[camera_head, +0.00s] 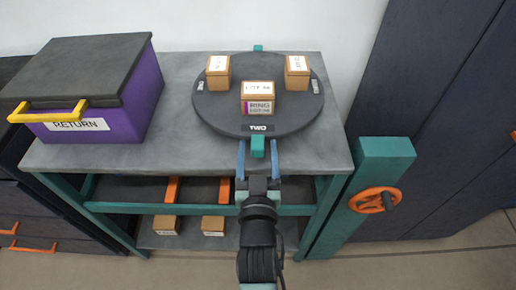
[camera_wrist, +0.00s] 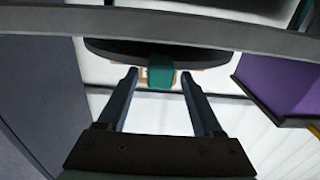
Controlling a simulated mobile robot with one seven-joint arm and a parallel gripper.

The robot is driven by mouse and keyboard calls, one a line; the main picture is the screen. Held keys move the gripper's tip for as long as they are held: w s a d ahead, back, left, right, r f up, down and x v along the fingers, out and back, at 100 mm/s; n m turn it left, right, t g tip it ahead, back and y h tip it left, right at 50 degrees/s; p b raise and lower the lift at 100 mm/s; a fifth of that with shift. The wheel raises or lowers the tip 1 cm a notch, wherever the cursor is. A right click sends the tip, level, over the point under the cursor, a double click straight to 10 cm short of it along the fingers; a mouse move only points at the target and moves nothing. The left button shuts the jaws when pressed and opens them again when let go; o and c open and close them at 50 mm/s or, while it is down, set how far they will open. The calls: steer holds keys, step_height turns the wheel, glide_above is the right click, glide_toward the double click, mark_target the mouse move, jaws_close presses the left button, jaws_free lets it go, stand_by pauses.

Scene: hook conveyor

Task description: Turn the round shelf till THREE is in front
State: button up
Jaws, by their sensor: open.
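The round shelf (camera_head: 225,122) is a dark disc on the grey table, with TWO (camera_head: 258,128) facing front. A label reading ONE (camera_head: 200,85) is at its left; the label at its right (camera_head: 316,86) is too small to read surely. A teal tab (camera_head: 257,146) sticks out at the front rim below TWO, and another (camera_head: 258,47) shows at the back. My gripper (camera_head: 257,160) is open at the front rim, a finger on either side of the front tab. In the wrist view the tab (camera_wrist: 160,74) appears between the fingertips (camera_wrist: 159,82); contact cannot be told.
A purple RETURN box (camera_head: 120,112) with a yellow handle is at the left. A teal post with an orange handwheel (camera_head: 375,200) stands right. The table's front edge (camera_head: 180,160) lies below my gripper.

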jaws_close()
stand_by(0.4)
stand_by(1.1)
